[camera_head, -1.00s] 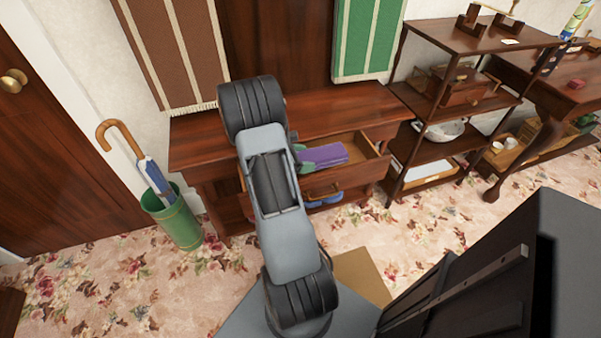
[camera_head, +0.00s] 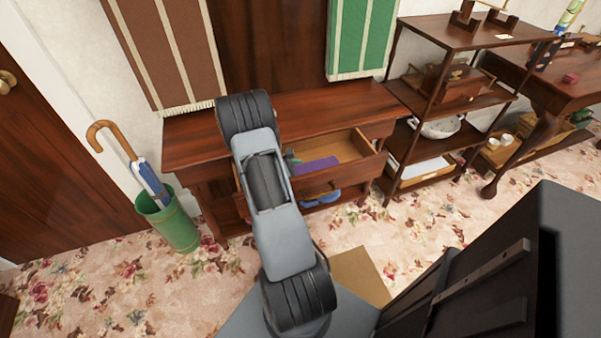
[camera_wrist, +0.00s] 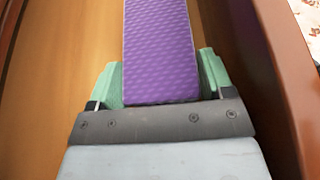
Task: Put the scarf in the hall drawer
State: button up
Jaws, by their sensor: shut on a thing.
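The purple folded scarf (camera_head: 318,165) is inside the open top drawer (camera_head: 368,153) of the brown wooden hall cabinet (camera_head: 350,105). In the wrist view the scarf (camera_wrist: 157,50) extends lengthwise away from my gripper (camera_wrist: 160,78). The green fingers stand on both sides of its near end and are shut on it. The drawer's wooden floor (camera_wrist: 65,75) shows to the left, and a reddish-brown wall (camera_wrist: 275,75) runs close on the right. In the head view my gripper (camera_head: 293,158) is mostly hidden behind my arm. Whether the scarf touches the drawer floor is unclear.
A blue item (camera_head: 320,198) shows below the drawer. A green umbrella stand (camera_head: 170,222) is left of the cabinet. A shelf rack (camera_head: 435,105) stands close on the right. Green (camera_head: 362,38) and brown (camera_head: 160,45) striped textiles hang above. The cabinet top is clear.

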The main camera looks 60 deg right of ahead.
jog(key=shift+f, duration=0.15)
jog(key=o, duration=0.7)
jog(key=shift+r, duration=0.35)
jog(key=p+v, duration=0.1)
jog(key=v, duration=0.6)
jog(key=shift+w+a+f, duration=0.1)
jog(key=shift+w+a, duration=0.1)
jog(key=shift+a, duration=0.05)
